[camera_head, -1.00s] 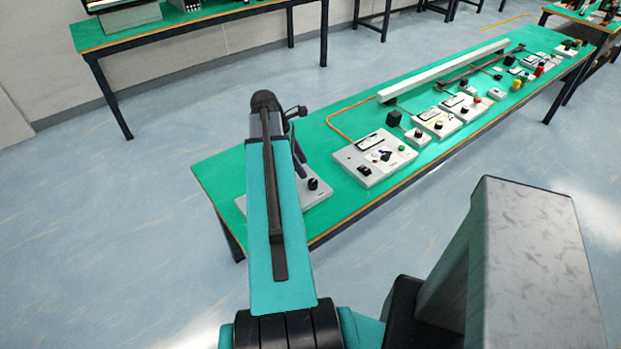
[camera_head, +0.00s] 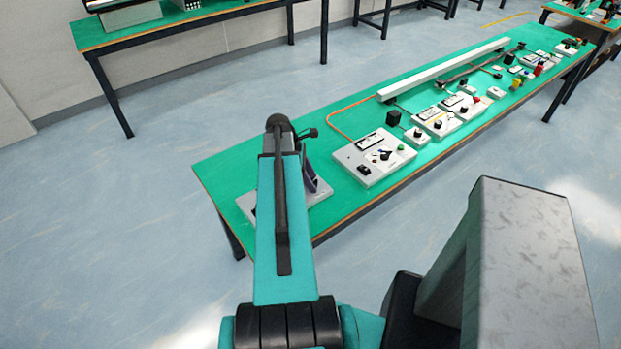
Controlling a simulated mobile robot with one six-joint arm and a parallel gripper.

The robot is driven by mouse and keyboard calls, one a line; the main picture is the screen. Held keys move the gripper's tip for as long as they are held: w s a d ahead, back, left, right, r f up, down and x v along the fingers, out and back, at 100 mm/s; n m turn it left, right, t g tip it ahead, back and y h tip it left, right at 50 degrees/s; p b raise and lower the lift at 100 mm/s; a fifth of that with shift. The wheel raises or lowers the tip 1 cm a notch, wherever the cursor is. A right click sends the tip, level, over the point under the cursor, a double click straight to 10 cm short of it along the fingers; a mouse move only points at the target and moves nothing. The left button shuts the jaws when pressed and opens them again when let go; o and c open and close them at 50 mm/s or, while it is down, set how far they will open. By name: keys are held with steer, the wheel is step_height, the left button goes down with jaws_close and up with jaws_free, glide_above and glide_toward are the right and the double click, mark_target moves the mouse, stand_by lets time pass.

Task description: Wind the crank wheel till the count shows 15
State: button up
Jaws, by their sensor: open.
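A pale grey base plate (camera_head: 322,193) lies at the near left end of the green table, mostly hidden behind my arm. The black knob on it is now covered, and I cannot tell whether it belongs to the crank wheel. No crank wheel shows clearly and no count is readable. My gripper is not visible; it is hidden behind my teal arm link, which reaches over this plate. A dark part of my arm shows just above the plate, but whether anything touches it is hidden.
A control panel (camera_head: 350,158) with a display and a dark dial stands right of my arm on the green table (camera_head: 222,167). Several more panels and a long pale conveyor (camera_head: 440,70) run toward the back right. An orange cable lies behind the panel.

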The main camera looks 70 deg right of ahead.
steer(key=c, duration=1.1)
steer(key=shift+o, duration=0.2)
steer(key=shift+d+m, duration=0.1)
steer(key=shift+m, duration=0.2)
steer(key=m, duration=0.1)
steer(key=m+y, duration=0.1)
steer(key=m, duration=0.1)
steer(key=m+y+p, duration=0.1)
steer(key=m, duration=0.1)
steer(key=shift+w+d, duration=0.1)
steer(key=shift+d, duration=0.15)
steer(key=m+y, duration=0.2)
steer(key=m, duration=0.3)
steer(key=shift+d, duration=0.1)
steer(key=shift+t, duration=0.3)
steer(key=o, duration=1.1)
steer(key=shift+c, duration=0.2)
